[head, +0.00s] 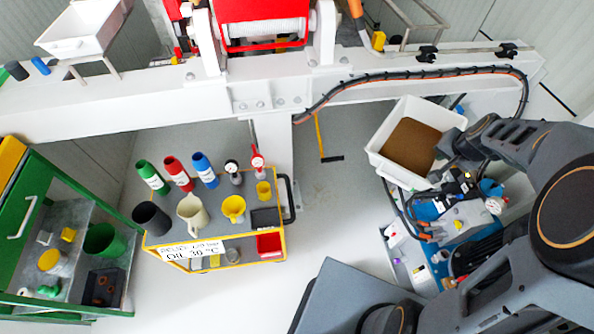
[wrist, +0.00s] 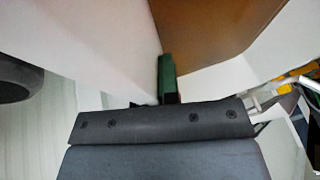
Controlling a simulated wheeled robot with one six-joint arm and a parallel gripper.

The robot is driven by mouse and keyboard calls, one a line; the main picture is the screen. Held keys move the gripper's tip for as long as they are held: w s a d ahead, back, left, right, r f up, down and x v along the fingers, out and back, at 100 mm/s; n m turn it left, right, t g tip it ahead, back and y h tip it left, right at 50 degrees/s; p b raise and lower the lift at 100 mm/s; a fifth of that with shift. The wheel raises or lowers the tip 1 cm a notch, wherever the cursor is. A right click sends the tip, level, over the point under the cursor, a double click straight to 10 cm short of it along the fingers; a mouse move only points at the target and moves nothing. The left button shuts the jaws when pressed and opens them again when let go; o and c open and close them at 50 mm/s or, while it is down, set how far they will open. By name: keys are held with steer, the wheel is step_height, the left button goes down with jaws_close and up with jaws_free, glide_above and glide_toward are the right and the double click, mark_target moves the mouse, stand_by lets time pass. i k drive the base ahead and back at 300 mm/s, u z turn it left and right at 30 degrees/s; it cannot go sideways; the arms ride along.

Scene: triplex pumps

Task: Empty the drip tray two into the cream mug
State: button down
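The white drip tray (head: 381,160) with brown liquid in it is at the right of centre in the head view. Its pale wall (wrist: 115,45) and brown contents (wrist: 215,35) fill the top of the wrist view. My gripper (head: 440,170) is at the tray's right side. In the wrist view my gripper (wrist: 167,82) appears shut on the tray's wall, with a dark green finger against it; the other finger is mostly hidden. The cream mug (head: 194,216) stands upright on the yellow cart, left of the tray and apart from it.
The yellow cart (head: 215,243) also holds a black cup (head: 151,218), a yellow jug (head: 233,208), bottles and gauges. A second white tray (head: 82,30) is at upper left. A white beam (head: 150,105) crosses behind. Pump parts (head: 455,215) crowd below the tray. Floor between cart and tray is clear.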

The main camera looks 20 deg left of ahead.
mark_target(191, 209)
steer(key=z, duration=0.65)
steer(key=k, duration=0.6)
steer(key=u, duration=3.75)
steer(key=i, duration=0.5)
